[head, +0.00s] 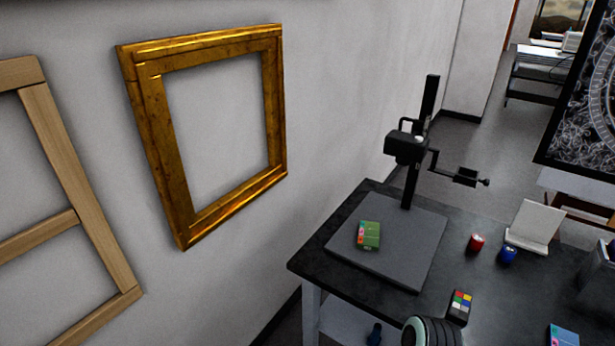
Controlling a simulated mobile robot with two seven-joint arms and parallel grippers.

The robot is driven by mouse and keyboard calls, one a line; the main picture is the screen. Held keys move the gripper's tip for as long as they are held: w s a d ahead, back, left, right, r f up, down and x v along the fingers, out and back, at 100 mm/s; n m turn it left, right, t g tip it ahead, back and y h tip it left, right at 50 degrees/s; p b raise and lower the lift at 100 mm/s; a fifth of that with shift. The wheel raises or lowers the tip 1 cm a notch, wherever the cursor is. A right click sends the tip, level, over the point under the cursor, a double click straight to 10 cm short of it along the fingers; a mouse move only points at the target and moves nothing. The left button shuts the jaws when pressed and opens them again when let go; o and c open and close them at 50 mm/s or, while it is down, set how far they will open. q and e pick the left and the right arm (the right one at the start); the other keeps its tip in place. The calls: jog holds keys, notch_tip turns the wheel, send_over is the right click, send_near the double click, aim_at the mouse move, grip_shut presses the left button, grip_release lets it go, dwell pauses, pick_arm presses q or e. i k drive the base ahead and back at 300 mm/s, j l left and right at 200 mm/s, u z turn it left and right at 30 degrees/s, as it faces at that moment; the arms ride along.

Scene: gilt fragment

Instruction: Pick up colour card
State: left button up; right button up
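A small black card with several coloured squares (460,306), which looks like the colour card, lies on the dark table (345,220) near its front edge. Neither of my grippers is in view.
A copy stand with a grey base (405,230) holds a green box (368,236). A red jar (476,243), a blue jar (507,254) and a white stand (535,226) are behind the card. A blue-green box (563,336) is at the lower right. A gilt frame (155,130) hangs left.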

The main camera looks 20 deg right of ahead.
aim_at(459, 308)
jog(key=z, duration=1.9)
jog(key=i+l, duration=0.15)
jog(key=l, duration=0.2)
jog(key=i+l+u, duration=0.1)
jog(key=i+l, duration=0.25)
jog(key=l, duration=0.3)
